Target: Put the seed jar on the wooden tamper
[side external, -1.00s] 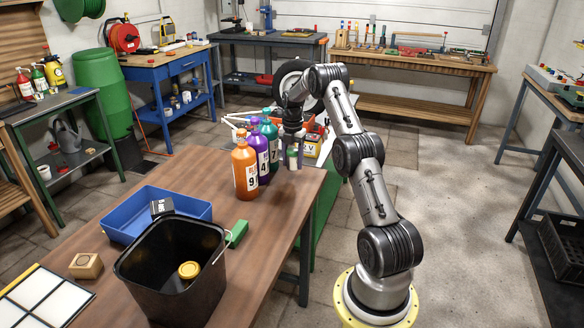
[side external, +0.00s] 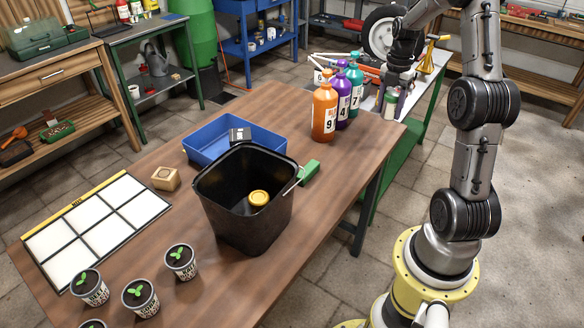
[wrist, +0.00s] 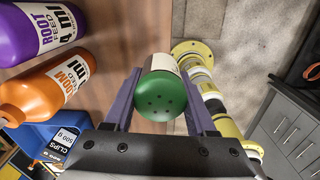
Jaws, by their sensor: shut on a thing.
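The seed jar (wrist: 162,92), with a green perforated lid and a pale body, is held between the two fingers of my gripper (wrist: 162,100) in the wrist view. In the side view the jar (side external: 391,104) is under my gripper (side external: 393,90), by the table's far right corner, right of the bottles. I cannot tell whether its base touches the table. A wooden block with a round mark on top, which looks like the wooden tamper (side external: 165,178), sits on the table left of the black bucket. Its top is bare.
A black bucket (side external: 232,215) and blue tray (side external: 205,140) stand mid-table. Orange (side external: 324,112), purple (side external: 344,103) and teal (side external: 355,82) bottles stand beside the jar. A green block (side external: 309,172), a white grid panel (side external: 95,215) and seedling pots (side external: 140,297) are also there.

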